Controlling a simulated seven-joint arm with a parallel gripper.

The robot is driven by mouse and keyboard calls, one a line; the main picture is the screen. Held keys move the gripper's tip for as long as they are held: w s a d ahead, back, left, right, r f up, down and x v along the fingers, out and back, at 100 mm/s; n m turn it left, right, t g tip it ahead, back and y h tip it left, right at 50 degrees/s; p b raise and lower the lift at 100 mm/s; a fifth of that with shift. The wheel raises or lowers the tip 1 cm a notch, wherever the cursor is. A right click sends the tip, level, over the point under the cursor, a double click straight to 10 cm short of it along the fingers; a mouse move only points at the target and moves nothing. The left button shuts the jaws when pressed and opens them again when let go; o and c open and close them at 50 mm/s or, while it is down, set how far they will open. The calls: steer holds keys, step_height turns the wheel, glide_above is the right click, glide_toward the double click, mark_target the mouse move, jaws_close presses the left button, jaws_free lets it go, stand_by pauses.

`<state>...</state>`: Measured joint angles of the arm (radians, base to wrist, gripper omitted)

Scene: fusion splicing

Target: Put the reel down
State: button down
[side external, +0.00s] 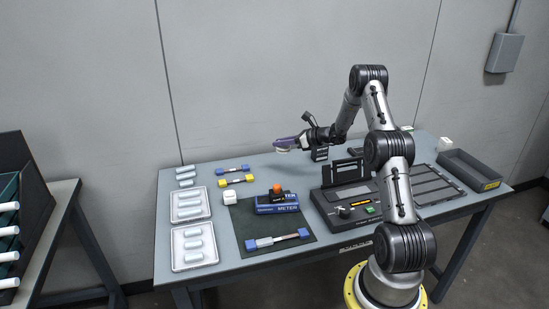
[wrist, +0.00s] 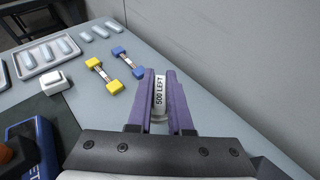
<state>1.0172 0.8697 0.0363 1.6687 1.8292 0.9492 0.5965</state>
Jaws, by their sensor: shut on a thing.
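My gripper (side external: 298,141) is in the air above the back part of the grey table (side external: 228,172). Its purple fingers (wrist: 159,74) are shut on a white reel, which shows edge-on in the wrist view (wrist: 159,98) with the label "500 LEFT". In the side view the reel is a small pale shape at the fingertips, and the fingers hide much of it. In the wrist view the reel seems above bare table, to the right of the blue-ended piece (wrist: 128,62). I see no contact with the table.
A yellow-ended piece (wrist: 105,76) lies beside the blue-ended one. White trays (side external: 190,205) hold pale cylinders at the left. A white block (side external: 229,198), a blue meter (side external: 277,205) with an orange top, a dark mat (side external: 250,232) and a black splicer (side external: 345,200) stand nearby.

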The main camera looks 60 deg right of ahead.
glide_above(274, 163)
step_height(274, 163, down, 7)
steer(key=shift+s+r, duration=0.1)
steer(key=shift+r, duration=0.05)
steer(key=shift+d+f, duration=0.15)
steer(key=shift+f, duration=1.55)
steer(key=shift+f, duration=0.1)
steer(key=c, duration=0.8)
jaws_free()
steer(key=shift+c, duration=0.2)
